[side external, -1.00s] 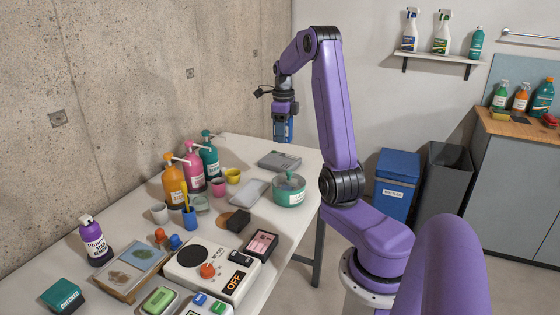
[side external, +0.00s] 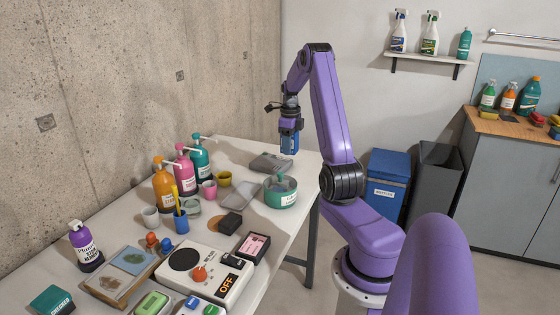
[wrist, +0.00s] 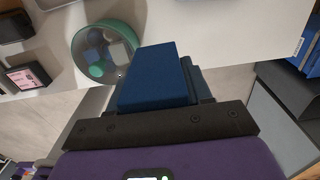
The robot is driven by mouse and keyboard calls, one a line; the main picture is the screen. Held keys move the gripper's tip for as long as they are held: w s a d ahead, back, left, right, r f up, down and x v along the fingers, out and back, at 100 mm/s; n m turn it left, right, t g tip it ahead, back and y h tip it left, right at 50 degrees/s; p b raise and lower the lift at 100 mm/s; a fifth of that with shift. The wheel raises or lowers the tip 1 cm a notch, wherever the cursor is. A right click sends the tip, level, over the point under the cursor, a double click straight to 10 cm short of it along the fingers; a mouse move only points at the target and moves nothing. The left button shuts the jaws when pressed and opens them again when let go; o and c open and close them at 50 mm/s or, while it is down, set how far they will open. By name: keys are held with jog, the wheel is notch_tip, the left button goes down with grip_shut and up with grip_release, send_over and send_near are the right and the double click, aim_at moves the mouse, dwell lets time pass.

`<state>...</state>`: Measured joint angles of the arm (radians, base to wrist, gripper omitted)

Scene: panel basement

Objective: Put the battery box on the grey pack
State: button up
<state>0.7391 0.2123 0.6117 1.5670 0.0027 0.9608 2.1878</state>
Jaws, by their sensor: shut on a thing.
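My gripper (side external: 291,138) is shut on a blue box, which I take to be the battery box (side external: 290,145). The box hangs below the jaws, and its blue face (wrist: 155,78) fills the middle of the wrist view. The grey pack (side external: 268,162) lies flat at the far end of the white table, left of and below the held box in the side view. The box appears above and apart from it. The pack cannot be made out in the wrist view.
A green bowl (side external: 279,195) stands near the table's right edge; it also shows in the wrist view (wrist: 82,35). A pale flat tray (side external: 239,193) lies left of it. Pump bottles (side external: 183,166) stand along the wall side. Bins (side external: 386,188) stand beyond the table.

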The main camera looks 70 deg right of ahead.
jog(key=w+d+f, duration=0.2)
jog(key=w+d, duration=0.1)
send_over(282, 167)
jog(key=f, duration=0.4)
jog(key=shift+s+a+f, duration=0.25)
jog(key=shift+a+f, duration=0.1)
jog(key=shift+f, duration=0.05)
jog(key=shift+w+d+f, duration=0.3)
jog(key=shift+d+f, duration=0.1)
jog(key=shift+f, duration=1.65)
jog(key=shift+f, duration=0.15)
jog(key=o, duration=1.2)
